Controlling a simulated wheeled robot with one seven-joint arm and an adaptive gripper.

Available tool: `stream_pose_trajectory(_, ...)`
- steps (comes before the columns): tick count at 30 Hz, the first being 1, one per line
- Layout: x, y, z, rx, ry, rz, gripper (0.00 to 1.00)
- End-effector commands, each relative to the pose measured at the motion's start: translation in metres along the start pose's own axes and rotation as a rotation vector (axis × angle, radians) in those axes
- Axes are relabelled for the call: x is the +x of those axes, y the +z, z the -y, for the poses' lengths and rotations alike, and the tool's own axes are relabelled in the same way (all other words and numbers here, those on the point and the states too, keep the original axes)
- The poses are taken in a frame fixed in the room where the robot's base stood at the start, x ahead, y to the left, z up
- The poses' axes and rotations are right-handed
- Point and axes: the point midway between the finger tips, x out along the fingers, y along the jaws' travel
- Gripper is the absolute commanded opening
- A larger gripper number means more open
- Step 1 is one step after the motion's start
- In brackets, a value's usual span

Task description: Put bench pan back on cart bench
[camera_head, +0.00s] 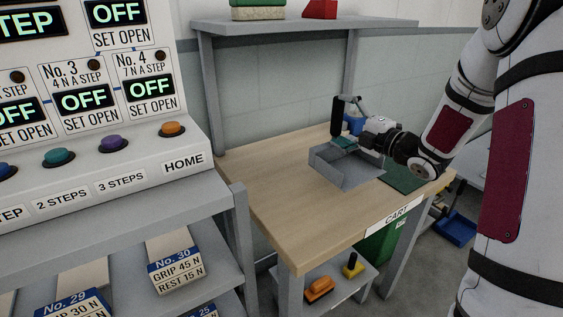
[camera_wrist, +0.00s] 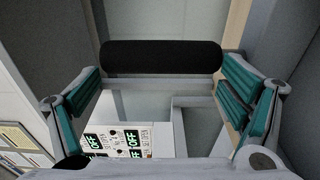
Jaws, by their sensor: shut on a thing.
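The bench pan (camera_head: 348,179) is a grey, open, low-walled pan over the wooden top of the cart bench (camera_head: 262,190). I cannot tell whether it rests on the wood or hangs just above it. Its black handle (camera_wrist: 160,62) lies across between my finger pads in the wrist view; in the head view the handle (camera_head: 337,117) stands upright behind the pan. My gripper (camera_head: 346,122) is shut on this handle, with one teal pad at each end. In the wrist view my gripper (camera_wrist: 162,90) shows both fingers. The wrist partly covers the pan's right side.
A dark green mat (camera_head: 404,177) lies right of the pan. The bench's left and front are bare. A control panel (camera_head: 95,90) stands at left, a raised shelf (camera_head: 300,24) behind. Brushes sit on the lower shelf (camera_head: 345,289).

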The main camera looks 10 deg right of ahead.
Motion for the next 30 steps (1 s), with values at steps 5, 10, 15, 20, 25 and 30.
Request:
stream_pose_trajectory(5, 0.015, -0.010, 0.001, -0.002, 0.004, -0.005, 0.41)
stream_pose_trajectory(10, 0.041, -0.028, 0.004, -0.001, 0.004, -0.006, 0.41)
stream_pose_trajectory(15, 0.072, -0.049, 0.008, 0.000, 0.004, -0.006, 0.41)
stream_pose_trajectory(20, 0.102, -0.069, 0.011, -0.001, 0.004, -0.006, 0.41)
stream_pose_trajectory(25, 0.125, -0.083, 0.013, -0.001, 0.003, -0.004, 0.41)
stream_pose_trajectory(30, 0.133, -0.088, 0.015, 0.000, 0.003, -0.001, 0.41)
